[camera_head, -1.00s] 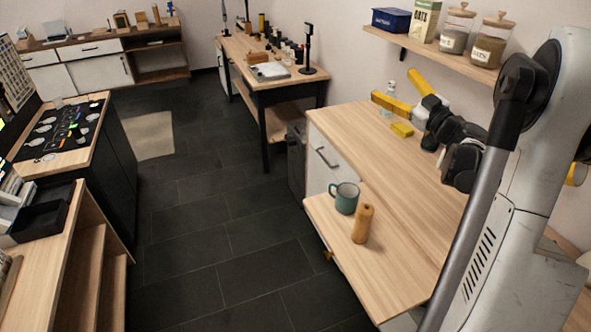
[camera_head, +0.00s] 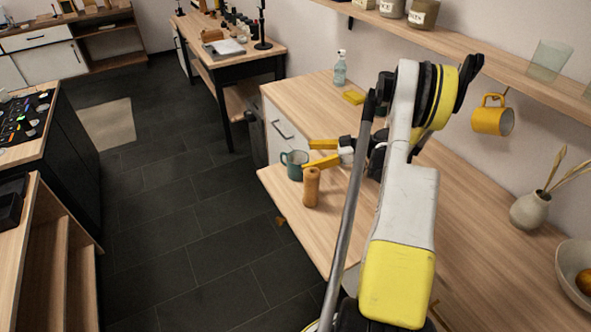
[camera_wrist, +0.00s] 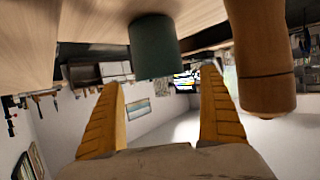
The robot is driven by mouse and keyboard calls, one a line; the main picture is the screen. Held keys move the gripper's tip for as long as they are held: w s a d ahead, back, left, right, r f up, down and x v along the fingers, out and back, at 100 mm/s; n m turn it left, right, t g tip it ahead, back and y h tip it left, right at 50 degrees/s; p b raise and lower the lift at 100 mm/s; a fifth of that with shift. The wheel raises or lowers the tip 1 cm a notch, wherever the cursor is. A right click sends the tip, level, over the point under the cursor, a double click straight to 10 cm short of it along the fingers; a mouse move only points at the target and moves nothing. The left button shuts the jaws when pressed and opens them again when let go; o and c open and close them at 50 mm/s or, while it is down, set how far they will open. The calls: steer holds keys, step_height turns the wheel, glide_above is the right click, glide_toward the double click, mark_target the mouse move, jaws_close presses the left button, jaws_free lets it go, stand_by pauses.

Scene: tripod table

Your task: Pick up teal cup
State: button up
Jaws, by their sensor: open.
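The teal cup (camera_head: 293,166) stands upright near the left edge of the wooden counter, its handle toward the left. My gripper (camera_head: 310,153) is open, with its yellow fingers pointing left at the cup. In the wrist view the teal cup (camera_wrist: 154,46) appears upside down, beyond the gap between the yellow fingertips of my gripper (camera_wrist: 161,82). The fingers look empty, and I cannot tell whether they touch the cup. The cup's handle is hidden in the wrist view.
A wooden cylinder-like grinder (camera_head: 311,188) stands close beside the cup, on the near side.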

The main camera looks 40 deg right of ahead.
mark_target(296, 159)
steer(key=b+x, duration=0.1)
steer(key=x, duration=0.4)
steer(key=shift+f+b, duration=0.15)
steer(key=shift+b, duration=0.25)
steer(key=c, duration=1.5)
steer(key=shift+o, duration=0.2)
